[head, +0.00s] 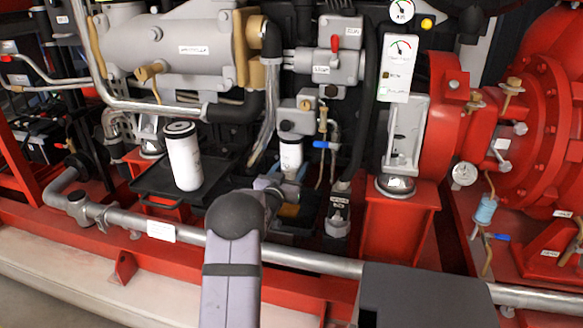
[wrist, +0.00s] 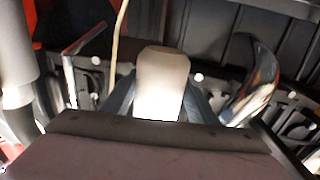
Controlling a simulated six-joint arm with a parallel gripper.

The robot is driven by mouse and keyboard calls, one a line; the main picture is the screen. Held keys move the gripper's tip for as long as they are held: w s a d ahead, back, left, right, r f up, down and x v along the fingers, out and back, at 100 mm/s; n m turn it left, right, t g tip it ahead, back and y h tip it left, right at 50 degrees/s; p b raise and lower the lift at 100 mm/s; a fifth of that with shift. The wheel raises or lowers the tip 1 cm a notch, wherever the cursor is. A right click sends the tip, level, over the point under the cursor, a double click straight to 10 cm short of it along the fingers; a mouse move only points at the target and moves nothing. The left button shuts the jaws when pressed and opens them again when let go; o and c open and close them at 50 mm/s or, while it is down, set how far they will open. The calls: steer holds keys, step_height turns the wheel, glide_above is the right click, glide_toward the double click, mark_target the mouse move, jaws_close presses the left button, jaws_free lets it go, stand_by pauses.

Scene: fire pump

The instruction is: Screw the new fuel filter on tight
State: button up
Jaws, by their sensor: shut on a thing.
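A white fuel filter (head: 291,154) stands upright right under the grey filter head (head: 297,118) in the head view. I cannot tell whether its top is seated tight. My gripper (head: 288,182) is shut on the lower part of this filter from the front and below. In the wrist view the pale filter (wrist: 162,82) sits between the two dark fingers of my gripper (wrist: 160,103). A second white filter (head: 185,160) with a black top end stands slightly tilted to the left, apart from my gripper.
The second filter stands on a black tray (head: 150,186). A grey pipe (head: 310,262) runs across the front, below my arm. A blue-handled valve (head: 325,145) and thin lines hang close right of the held filter. A hose (head: 264,115) is close on its left.

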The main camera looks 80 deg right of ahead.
steer(key=o, duration=1.7)
steer(key=shift+c, duration=0.2)
steer(key=shift+f, duration=0.25)
steer(key=shift+a+r, duration=0.2)
steer(key=shift+a, duration=0.7)
steer(key=shift+w+a+p, duration=0.15)
steer(key=shift+a+p, duration=0.25)
steer(key=shift+a, duration=1)
steer(key=shift+w+a+p, duration=0.1)
steer(key=shift+a+p, duration=0.3)
steer(key=shift+a, duration=1)
steer(key=shift+c, duration=0.3)
steer(key=shift+s+a+r+n+h+p, duration=0.15)
steer(key=shift+s+r+n+p, duration=0.2)
steer(key=shift+n+p, duration=0.25)
steer(key=shift+s+d+r+n+h+p, duration=0.15)
steer(key=shift+s+r+n+p, duration=0.1)
steer(key=shift+s+n+p, duration=0.3)
steer(key=s+a+n+t+y+p, duration=0.1)
steer(key=t+p, duration=0.2)
steer(key=s+a+n+t+y+p, duration=0.1)
steer(key=s+n+t+p, duration=0.1)
steer(key=t+p, duration=0.2)
steer(key=s+r+n+t+y+p, duration=0.1)
steer(key=s+t+p, duration=0.1)
steer(key=t+p, duration=0.1)
steer(key=shift+a+r+n+p, duration=0.1)
steer(key=shift+a+n+p, duration=0.25)
steer(key=shift+a, duration=0.05)
